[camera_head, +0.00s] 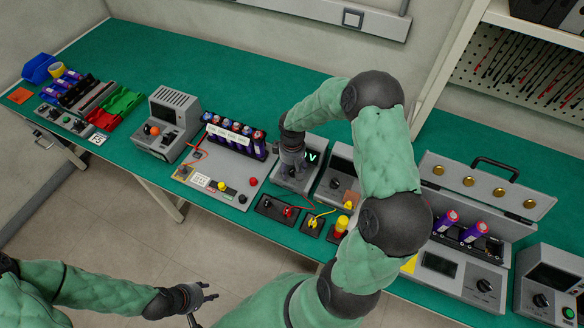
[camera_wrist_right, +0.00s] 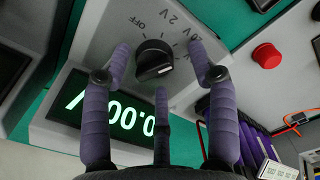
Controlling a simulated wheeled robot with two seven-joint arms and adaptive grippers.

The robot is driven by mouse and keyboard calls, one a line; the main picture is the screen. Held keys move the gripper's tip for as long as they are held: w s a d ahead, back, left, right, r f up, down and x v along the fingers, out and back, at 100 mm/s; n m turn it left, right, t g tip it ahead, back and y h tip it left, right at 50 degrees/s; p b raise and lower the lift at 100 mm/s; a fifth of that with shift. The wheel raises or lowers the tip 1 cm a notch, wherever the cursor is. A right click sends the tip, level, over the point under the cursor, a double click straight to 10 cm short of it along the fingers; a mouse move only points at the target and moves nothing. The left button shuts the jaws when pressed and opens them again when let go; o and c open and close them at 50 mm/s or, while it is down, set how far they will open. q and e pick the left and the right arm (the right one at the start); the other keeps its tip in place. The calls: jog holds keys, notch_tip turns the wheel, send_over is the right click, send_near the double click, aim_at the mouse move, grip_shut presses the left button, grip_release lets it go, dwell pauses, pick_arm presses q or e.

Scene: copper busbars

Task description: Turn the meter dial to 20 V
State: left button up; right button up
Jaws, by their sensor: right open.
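The meter (camera_head: 288,184) is a grey box on the green bench, partly hidden under my right gripper. In the right wrist view its lit green display (camera_wrist_right: 115,108) shows zeros. Its round black dial (camera_wrist_right: 154,61) has a pale mark; "OFF" and "V" range labels curve around it, and I cannot tell which one it points to. My right gripper (camera_head: 291,163) is open over the meter, with purple fingers on either side of the dial and a third below it in the picture. Contact is unclear. My left gripper (camera_head: 203,303) is open and empty, low in front of the bench.
A grey panel (camera_head: 228,198) with a battery rack (camera_head: 235,140) and a red button (camera_head: 253,181) stands left of the meter. Black terminal blocks (camera_head: 280,209) with wires lie in front. Another dial instrument (camera_head: 337,178) is close on the right, partly behind my arm.

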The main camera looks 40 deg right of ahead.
jog(key=shift+d+r, duration=0.1)
notch_tip(320, 180, up, 12)
dwell(0.5)
